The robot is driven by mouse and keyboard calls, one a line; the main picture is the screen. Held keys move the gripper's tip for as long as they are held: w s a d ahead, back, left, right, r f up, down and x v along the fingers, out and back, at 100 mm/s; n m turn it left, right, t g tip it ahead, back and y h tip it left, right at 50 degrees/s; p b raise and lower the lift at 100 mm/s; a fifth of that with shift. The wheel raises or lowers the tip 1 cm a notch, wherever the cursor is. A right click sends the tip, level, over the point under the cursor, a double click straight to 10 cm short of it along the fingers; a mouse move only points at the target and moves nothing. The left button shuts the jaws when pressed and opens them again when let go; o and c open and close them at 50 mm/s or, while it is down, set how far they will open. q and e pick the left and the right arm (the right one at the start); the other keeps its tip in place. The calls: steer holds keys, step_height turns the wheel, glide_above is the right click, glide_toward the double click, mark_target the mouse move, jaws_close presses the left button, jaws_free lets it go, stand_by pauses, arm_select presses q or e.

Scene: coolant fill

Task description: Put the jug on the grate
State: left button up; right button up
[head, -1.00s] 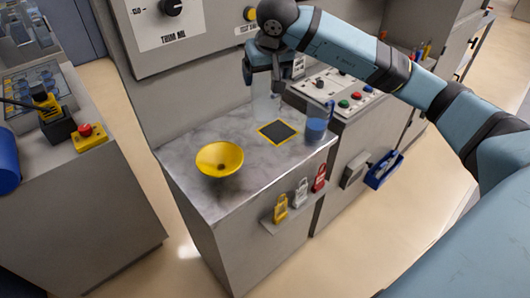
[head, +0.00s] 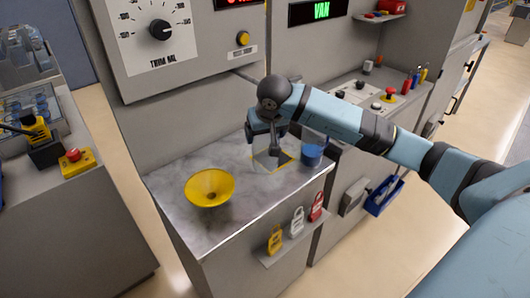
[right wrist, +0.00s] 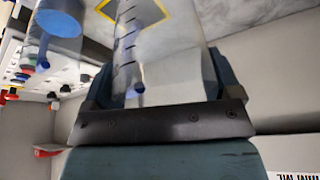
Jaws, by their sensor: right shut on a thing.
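My right gripper (head: 272,150) is low over the counter, shut on a clear jug (head: 267,162). In the right wrist view the jug (right wrist: 170,75) is see-through, with dark scale marks along its side, and sits between the fingers. The grate (head: 291,155), a dark square with a yellow border, is mostly hidden behind the gripper and jug. Its yellow border (right wrist: 166,8) shows at the top of the wrist view. I cannot tell whether the jug's base touches it. My left gripper is not in view.
A container with blue contents (head: 311,156) stands close to the right of the grate. A yellow funnel (head: 209,188) is at the left of the marble counter (head: 165,190). Padlocks (head: 297,222) hang at the front. A panel wall (head: 190,110) rises behind.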

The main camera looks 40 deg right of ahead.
mark_target(265, 153)
steer(key=shift+f, duration=3.3)
steer(key=shift+f, duration=0.2)
steer(key=o, duration=0.8)
